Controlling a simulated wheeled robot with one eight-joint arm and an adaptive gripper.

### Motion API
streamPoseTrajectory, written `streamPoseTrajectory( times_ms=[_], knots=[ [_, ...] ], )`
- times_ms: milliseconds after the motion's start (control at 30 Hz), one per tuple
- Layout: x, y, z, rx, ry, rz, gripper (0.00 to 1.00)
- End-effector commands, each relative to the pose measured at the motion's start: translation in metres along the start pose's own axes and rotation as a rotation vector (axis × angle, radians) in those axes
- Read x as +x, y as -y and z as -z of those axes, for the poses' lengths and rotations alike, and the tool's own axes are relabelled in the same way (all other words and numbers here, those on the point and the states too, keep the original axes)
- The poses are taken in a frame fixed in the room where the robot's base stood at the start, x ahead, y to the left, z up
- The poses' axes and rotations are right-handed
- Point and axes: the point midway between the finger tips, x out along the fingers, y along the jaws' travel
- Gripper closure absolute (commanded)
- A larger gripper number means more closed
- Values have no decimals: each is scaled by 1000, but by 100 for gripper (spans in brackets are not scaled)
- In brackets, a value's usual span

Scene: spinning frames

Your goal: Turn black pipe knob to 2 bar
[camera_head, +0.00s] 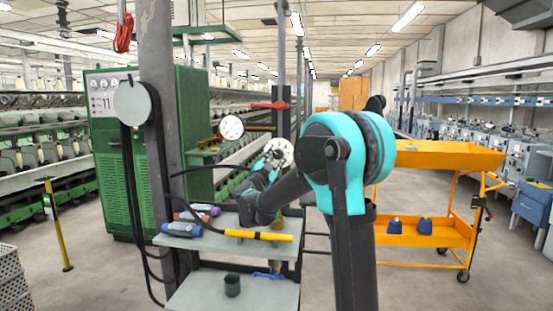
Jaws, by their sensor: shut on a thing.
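My arm reaches forward over a grey table, and my gripper (275,157) is at its far end, small in the picture. It is shut on what seems to be the black pipe knob, at a white round dial. The knob itself is hidden behind the gripper, and its setting cannot be read. The white dial (284,146) shows partly behind the gripper. A second round gauge (231,127) with a white face stands to its left, above a green machine; its needle is too small to read.
A grey post (157,120) and green cabinet (108,150) stand left. A yellow cart (440,235) stands right, with open floor around it.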

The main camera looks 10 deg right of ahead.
Motion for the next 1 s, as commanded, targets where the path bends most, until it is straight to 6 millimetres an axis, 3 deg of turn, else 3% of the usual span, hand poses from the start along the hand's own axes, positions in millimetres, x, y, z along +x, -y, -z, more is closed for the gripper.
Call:
streamPoseTrajectory(
  times_ms=[500,533,667,1000],
  knots=[
    [0,0,0,21,0,-9,94],
    [0,0,0,21,0,-9,62],
    [0,0,0,21,0,-9,46],
    [-2,0,0,21,0,-8,44]
  ],
)
